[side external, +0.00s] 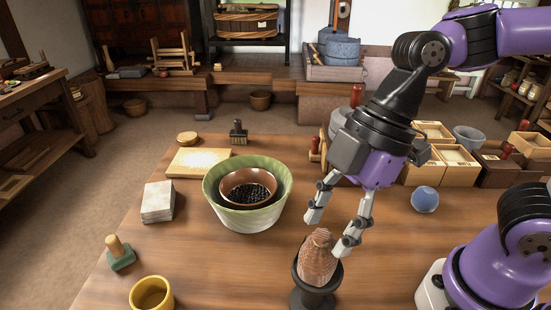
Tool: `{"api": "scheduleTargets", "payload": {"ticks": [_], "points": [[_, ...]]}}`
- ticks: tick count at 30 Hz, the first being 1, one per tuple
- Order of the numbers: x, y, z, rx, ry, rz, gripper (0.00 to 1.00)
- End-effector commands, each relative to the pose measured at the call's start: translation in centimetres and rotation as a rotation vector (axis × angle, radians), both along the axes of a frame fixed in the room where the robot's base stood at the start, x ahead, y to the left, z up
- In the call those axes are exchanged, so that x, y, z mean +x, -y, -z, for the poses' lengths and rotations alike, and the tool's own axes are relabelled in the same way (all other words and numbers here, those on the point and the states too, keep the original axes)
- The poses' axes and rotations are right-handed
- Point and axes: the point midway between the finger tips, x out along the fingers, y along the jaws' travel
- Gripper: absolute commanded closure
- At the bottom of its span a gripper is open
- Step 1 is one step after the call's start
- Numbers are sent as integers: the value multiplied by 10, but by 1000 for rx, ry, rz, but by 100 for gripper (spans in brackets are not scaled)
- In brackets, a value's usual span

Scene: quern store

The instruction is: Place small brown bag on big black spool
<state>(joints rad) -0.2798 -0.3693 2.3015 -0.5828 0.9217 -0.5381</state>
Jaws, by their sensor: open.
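The small brown bag (317,258) sits upright on top of the big black spool (312,297), within its raised dark rim. The spool stands on the wooden table near the front edge of the picture, and its base is partly cut off. My gripper (330,232) is open just above the bag, with one finger up and to the left of it and the other beside its right edge. I cannot tell whether the right finger touches the bag. Nothing is held between the fingers.
A green bowl (218,191) with a brown bowl (230,200) of dark grains stands left of my gripper. A blue ball (424,199) lies to the right. A yellow cup (151,295), green-based stamp (119,255) and pale block (158,203) are at left. Wooden boxes (453,166) stand behind right.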

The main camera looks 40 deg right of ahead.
Motion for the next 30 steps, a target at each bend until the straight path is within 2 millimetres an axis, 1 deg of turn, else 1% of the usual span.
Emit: {"api": "scheduleTargets", "payload": {"ticks": [9,15,17,19,20,23,24,26,27,30], "points": [[-3,20,-47,1,5,6,46],[-5,25,-63,4,1,4,46],[-6,27,-66,3,0,7,46],[-4,28,-66,7,-1,51,46],[-3,30,-65,11,-3,92,46],[8,39,-57,36,-8,329,46],[13,46,-52,45,-7,454,46],[20,62,-43,59,0,650,46],[24,74,-38,66,7,776,46],[28,106,-25,73,36,1048,46]]}}
